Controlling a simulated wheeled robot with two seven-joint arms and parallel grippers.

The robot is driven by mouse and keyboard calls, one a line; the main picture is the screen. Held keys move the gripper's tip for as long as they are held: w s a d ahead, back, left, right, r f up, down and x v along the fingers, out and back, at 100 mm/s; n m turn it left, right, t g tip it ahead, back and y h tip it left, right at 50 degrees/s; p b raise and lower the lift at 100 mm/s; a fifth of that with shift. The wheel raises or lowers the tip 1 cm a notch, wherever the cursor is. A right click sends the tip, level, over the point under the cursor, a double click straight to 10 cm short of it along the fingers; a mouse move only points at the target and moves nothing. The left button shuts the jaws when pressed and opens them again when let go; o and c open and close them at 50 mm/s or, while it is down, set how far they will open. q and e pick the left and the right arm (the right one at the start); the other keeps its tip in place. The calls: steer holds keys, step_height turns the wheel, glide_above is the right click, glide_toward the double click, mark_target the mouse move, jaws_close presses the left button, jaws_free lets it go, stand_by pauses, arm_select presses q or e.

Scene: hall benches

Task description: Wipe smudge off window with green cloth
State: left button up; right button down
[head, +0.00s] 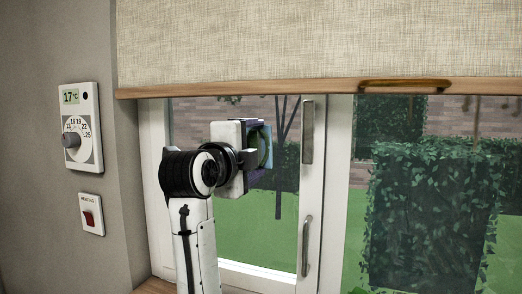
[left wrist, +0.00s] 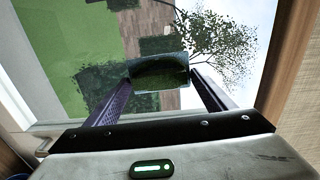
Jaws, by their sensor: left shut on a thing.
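My left gripper (head: 256,150) is raised in front of the left window pane (head: 285,205), seen largely from behind. In the left wrist view its two purple fingers (left wrist: 160,82) are shut on a dark green cloth (left wrist: 158,70), held between the tips. In the head view a bit of green cloth (head: 265,146) shows past the gripper body, against the pane. I cannot tell whether the cloth touches the glass. I cannot make out the smudge; the gripper and cloth cover part of the pane. My right gripper is in neither view.
A woven blind (head: 320,40) with a wooden bottom bar (head: 250,89) hangs above the gripper. Window handles (head: 306,245) stand out from the white frame to the right. A thermostat (head: 81,127) and a heating switch (head: 91,214) are on the left wall.

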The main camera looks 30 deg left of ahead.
arm_select(q)
steer(key=shift+s+a, duration=0.2)
steer(key=shift+a, duration=0.45)
steer(key=shift+s+a, duration=0.15)
steer(key=shift+a, duration=0.5)
steer(key=shift+w, duration=0.1)
steer(key=shift+w+d, duration=0.3)
steer(key=shift+d, duration=0.7)
steer(key=shift+w+d, duration=0.25)
steer(key=shift+d, duration=0.75)
steer(key=shift+s+d, duration=0.2)
steer(key=shift+s, duration=0.25)
steer(key=shift+v, duration=2.45)
steer(key=shift+a, duration=0.15)
